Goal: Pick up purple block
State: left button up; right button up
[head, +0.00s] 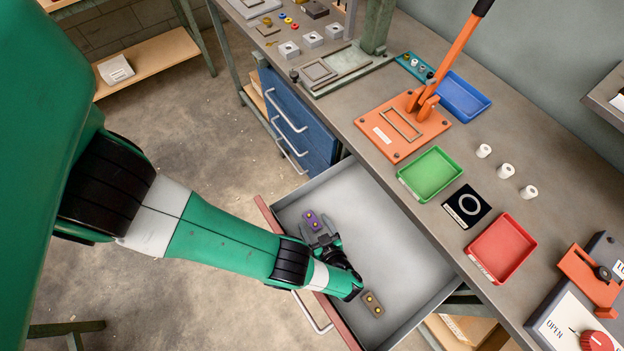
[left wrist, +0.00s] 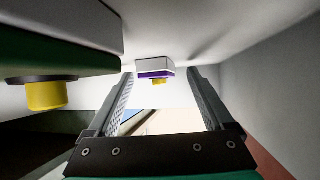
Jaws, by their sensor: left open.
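The purple block (head: 313,220), with yellow dots on top, lies in the open grey drawer (head: 390,235) near its front side. My left gripper (head: 322,240) is low in the drawer, open, with its fingers pointing at the block. In the left wrist view the purple block (left wrist: 154,73) shows between the tips of my open left gripper (left wrist: 159,85), with a yellow knob visible. I cannot tell whether the fingertips reach past its sides. My right gripper is in neither view.
A brown block (head: 373,303) with yellow dots lies in the drawer beside my left wrist. The drawer walls stand close around the gripper. The bench above holds a green tray (head: 430,174), a red tray (head: 502,247) and an orange press (head: 402,127).

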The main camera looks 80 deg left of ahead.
pick_arm(q)
jog(key=shift+a+f, duration=0.15)
jog(key=shift+a, duration=0.25)
grip_shut()
jog(key=shift+d, duration=0.1)
